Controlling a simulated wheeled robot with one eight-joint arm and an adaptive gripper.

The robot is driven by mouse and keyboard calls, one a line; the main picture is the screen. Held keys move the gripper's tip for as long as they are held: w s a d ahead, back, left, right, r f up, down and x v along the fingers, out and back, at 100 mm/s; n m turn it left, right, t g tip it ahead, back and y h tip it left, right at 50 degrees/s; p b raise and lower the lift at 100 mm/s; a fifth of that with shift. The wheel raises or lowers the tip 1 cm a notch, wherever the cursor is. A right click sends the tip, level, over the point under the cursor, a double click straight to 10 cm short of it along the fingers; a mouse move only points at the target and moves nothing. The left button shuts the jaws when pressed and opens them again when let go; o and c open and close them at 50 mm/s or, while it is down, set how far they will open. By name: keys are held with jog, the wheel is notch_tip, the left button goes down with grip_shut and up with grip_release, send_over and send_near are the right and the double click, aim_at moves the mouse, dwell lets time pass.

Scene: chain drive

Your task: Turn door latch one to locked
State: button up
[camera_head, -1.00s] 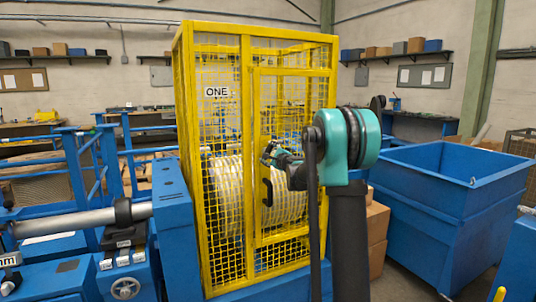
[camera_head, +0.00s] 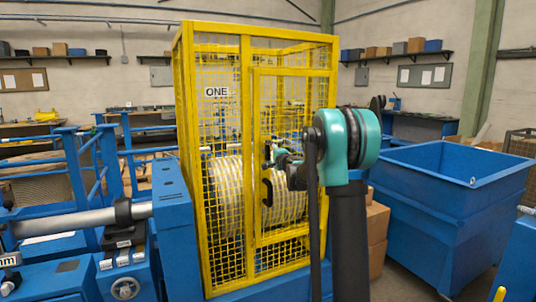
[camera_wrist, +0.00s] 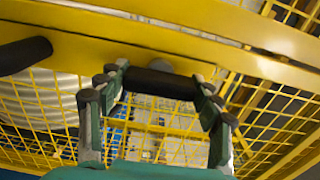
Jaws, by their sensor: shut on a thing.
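The yellow mesh cage (camera_head: 247,150) marked ONE (camera_head: 216,92) stands in the middle of the head view, its door closed. The latch is a short dark bar (camera_wrist: 163,83) on the yellow door frame in the wrist view. My gripper (camera_wrist: 158,86) is shut on it, with a finger at each end. In the head view my gripper (camera_head: 276,156) is at the door's left edge, just above the black door handle (camera_head: 267,189). The handle's dark end also shows at the left of the wrist view (camera_wrist: 24,55). My arm hides part of the door's right side.
A large pale drum (camera_head: 225,190) sits behind the mesh. A blue bin (camera_head: 450,215) stands to the right, with cardboard boxes (camera_head: 377,225) between it and the cage. Blue machinery and a shaft (camera_head: 80,222) fill the left.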

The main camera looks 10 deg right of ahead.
dwell(0.3)
jog(key=o, duration=1.2)
jog(key=shift+c, duration=0.2)
jog(key=shift+s, duration=0.15)
jog(key=v, duration=1.1)
jog(key=shift+s, duration=0.35)
